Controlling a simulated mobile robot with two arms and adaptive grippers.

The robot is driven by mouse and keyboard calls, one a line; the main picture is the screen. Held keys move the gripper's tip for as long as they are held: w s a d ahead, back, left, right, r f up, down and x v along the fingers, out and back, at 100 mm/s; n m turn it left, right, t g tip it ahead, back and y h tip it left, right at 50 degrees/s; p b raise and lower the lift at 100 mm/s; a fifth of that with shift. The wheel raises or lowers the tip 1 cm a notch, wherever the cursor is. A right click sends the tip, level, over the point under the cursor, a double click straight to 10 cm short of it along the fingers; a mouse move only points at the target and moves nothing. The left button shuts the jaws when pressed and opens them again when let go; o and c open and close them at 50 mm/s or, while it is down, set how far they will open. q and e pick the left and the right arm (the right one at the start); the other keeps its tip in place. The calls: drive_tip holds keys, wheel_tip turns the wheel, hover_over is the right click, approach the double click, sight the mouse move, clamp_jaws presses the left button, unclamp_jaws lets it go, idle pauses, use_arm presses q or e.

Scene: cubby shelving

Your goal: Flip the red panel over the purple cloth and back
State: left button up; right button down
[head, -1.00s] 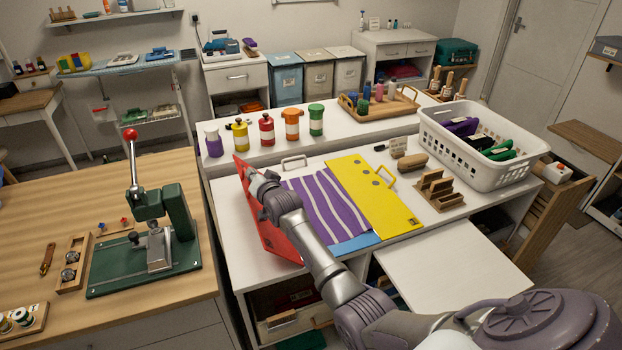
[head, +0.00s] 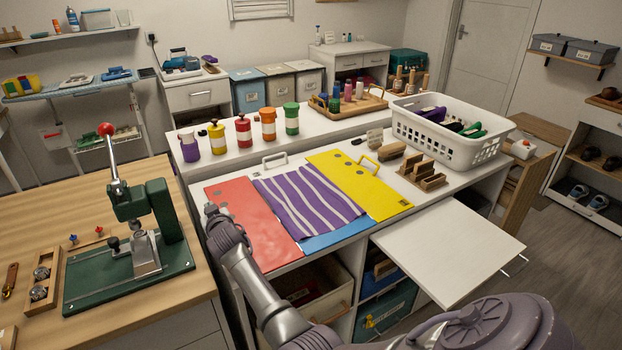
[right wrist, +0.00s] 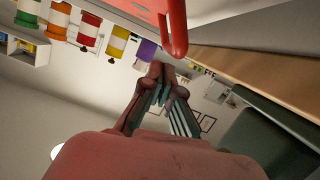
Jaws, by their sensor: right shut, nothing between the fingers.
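The red panel (head: 252,218) lies flat on the white counter, left of the purple cloth with white stripes (head: 306,202). The cloth is uncovered and lies flat over a blue panel (head: 340,233), whose front strip shows. A yellow panel (head: 362,190) lies flat on the right. My right gripper (head: 211,209) is at the red panel's left edge, its fingers mostly hidden in the head view. In the right wrist view my right gripper (right wrist: 158,70) is shut and empty, just below the red handle (right wrist: 176,38) of the red panel (right wrist: 148,6). My left gripper is not in view.
Several colored jars (head: 243,130) stand on the raised ledge behind. A white basket (head: 440,140) and a wooden holder (head: 422,172) are at right. A green lever press (head: 140,240) stands on the wooden table at left, close to my right arm.

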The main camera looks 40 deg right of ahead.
drive_tip(key=shift+a+f+n+b, duration=0.2)
drive_tip(key=shift+f+n+b, duration=0.1)
drive_tip(key=shift+f+b, duration=0.3)
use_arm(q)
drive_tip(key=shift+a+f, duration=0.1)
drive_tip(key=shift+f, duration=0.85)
use_arm(e)
drive_tip(key=shift+f, duration=0.1)
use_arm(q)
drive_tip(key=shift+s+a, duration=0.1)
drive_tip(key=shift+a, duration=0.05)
use_arm(e)
drive_tip(key=shift+f, duration=0.1)
